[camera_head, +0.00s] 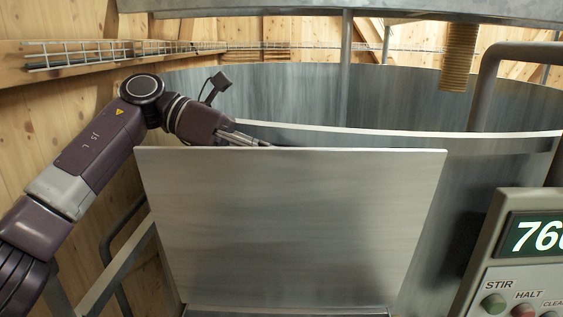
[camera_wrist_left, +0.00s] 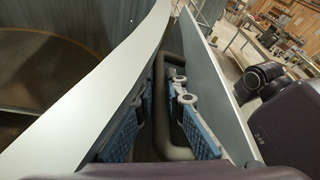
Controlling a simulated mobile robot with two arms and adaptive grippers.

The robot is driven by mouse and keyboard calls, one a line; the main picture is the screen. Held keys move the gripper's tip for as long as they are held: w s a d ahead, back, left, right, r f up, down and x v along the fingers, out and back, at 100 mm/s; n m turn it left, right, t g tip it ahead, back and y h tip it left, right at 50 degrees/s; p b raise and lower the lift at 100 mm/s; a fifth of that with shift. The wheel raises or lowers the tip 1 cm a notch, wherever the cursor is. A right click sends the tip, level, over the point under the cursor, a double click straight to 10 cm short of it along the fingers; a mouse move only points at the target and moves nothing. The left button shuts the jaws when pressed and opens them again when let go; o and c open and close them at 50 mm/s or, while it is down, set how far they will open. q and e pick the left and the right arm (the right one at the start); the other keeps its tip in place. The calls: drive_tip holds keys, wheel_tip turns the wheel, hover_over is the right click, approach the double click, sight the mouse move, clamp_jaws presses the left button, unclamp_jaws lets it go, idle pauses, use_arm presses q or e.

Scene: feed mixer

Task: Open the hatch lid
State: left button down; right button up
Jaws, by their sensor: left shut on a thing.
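The hatch lid (camera_head: 290,225) is a flat grey metal plate, standing nearly upright in front of the mixer tank. In the left wrist view the lid (camera_wrist_left: 215,85) is on the right, with a gap between it and the tank rim (camera_wrist_left: 95,85). A dark bent handle (camera_wrist_left: 162,110) lies in that gap, on the lid's tank-facing side. My left gripper (camera_head: 258,141) reaches behind the lid's top edge; its fingertips are partly hidden in the head view. In the wrist view its blue-padded fingers (camera_wrist_left: 163,88) are shut on the handle. My right gripper is not in view.
The round tank (camera_head: 400,95) rises behind the lid. A control panel (camera_head: 525,255) with a display and buttons stands at the lower right. A grey pipe (camera_head: 487,85) bends down at the right. A wire tray (camera_head: 85,55) runs along the wooden wall.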

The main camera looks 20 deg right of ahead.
use_arm(q)
drive_tip(key=shift+f, duration=0.2)
drive_tip(key=c, duration=2)
unclamp_jaws()
drive_tip(key=shift+o, duration=0.2)
drive_tip(key=shift+r, duration=0.1)
drive_tip(key=v, duration=0.7)
drive_tip(key=shift+w, duration=0.2)
drive_tip(key=shift+a+r, duration=0.1)
drive_tip(key=shift+a, duration=0.1)
